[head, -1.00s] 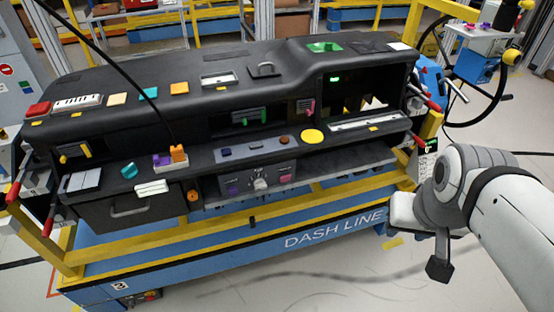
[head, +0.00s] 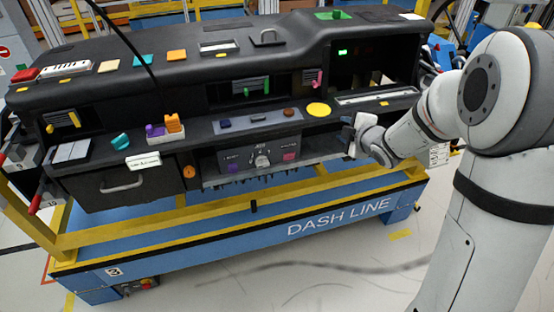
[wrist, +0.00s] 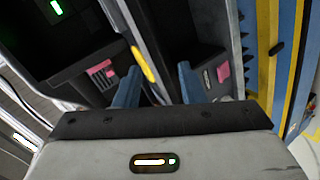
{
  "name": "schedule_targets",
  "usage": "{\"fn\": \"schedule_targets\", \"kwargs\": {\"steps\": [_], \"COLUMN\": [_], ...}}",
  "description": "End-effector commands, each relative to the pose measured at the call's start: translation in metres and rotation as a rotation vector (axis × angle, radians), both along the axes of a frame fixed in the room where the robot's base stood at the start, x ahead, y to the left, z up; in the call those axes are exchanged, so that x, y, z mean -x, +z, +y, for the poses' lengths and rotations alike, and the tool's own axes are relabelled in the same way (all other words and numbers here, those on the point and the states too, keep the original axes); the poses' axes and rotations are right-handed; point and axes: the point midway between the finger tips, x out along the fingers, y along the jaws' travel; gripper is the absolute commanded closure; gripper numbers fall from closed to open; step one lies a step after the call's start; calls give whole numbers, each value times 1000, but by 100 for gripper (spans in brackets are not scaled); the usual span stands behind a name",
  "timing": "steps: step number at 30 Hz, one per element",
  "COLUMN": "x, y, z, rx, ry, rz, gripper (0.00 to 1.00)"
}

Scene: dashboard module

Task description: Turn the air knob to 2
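The air knob (head: 262,161) is a pale round dial in the middle of the grey control panel (head: 232,155), with small markings above it. A purple button (head: 232,167) is left of it and a pink button (head: 289,156) is right of it. My gripper (head: 350,136) is to the right of the panel, apart from the knob. In the wrist view, the blue fingers of my gripper (wrist: 158,76) are spread with nothing held between them. The pink button also shows there (wrist: 223,72), beyond the right finger.
A yellow disc (head: 318,109) lies on the ledge above the panel's right side. An open shelf edge runs below the panel. A drawer (head: 125,185) with a handle is to the left. A yellow rail (head: 300,188) runs along the front, with free room before the panel.

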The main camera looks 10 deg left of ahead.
Motion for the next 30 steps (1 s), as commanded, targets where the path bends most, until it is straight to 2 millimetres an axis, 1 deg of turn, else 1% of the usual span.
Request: {"fn": "schedule_targets", "kwargs": {"steps": [1,3,5,6,9,12,15,19,23,30], "x": [-5,-5,-1,3,17,34,47,56,55,46], "y": [-32,-58,-78,-90,-118,-141,-155,-161,-160,-159], "z": [21,48,68,80,105,122,131,138,151,189], "rx": [10,12,3,-9,-51,-106,-152,-187,-196,-194], "ry": [110,264,380,450,603,724,802,848,859,857], "rz": [-43,-123,-187,-226,-319,-400,-460,-500,-508,-507], "gripper": [64,64,64,64,64,64,64,64,64,64]}}
